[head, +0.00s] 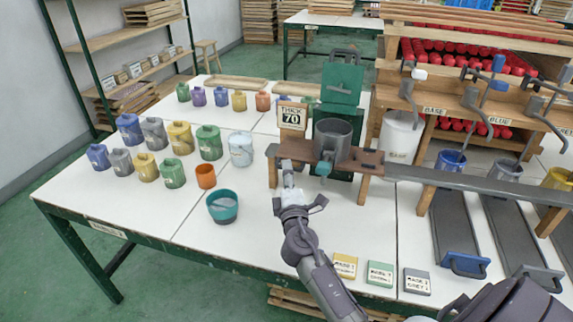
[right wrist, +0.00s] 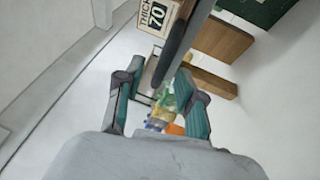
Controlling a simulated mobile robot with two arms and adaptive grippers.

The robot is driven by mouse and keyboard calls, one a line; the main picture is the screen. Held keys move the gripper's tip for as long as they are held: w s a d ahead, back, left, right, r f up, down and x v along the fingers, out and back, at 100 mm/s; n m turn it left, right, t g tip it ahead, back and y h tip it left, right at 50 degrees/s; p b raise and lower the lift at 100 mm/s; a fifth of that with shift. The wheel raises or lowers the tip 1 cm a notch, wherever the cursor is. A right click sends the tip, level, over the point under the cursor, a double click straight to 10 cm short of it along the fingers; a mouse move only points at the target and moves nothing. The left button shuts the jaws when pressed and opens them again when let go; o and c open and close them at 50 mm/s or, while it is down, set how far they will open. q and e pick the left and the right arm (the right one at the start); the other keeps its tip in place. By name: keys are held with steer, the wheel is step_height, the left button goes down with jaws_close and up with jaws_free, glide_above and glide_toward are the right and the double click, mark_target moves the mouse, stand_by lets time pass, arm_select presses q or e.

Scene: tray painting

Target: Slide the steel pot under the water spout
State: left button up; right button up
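A grey metal pot (head: 332,140), which looks like the steel pot, stands on a small wooden stand (head: 370,162) beside a sign reading THICK 70 (head: 292,117). A green panel-like fixture (head: 342,82) rises behind the pot. I cannot tell which part is the water spout. My right gripper (head: 298,198) is in front of the stand's left end, below and left of the pot. In the right wrist view its two teal-padded fingers (right wrist: 160,85) are apart, with a dark grey bar (right wrist: 187,45) showing between and beyond them. My left gripper is not in view.
A teal cup (head: 222,208), an orange cup (head: 206,176) and several coloured pots stand left of the gripper. Labelled tiles (head: 380,274) lie at the front edge. A white bucket (head: 401,137) and a dispenser rack with levers are on the right.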

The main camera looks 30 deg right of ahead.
steer(key=shift+x, duration=1.15)
jaws_close()
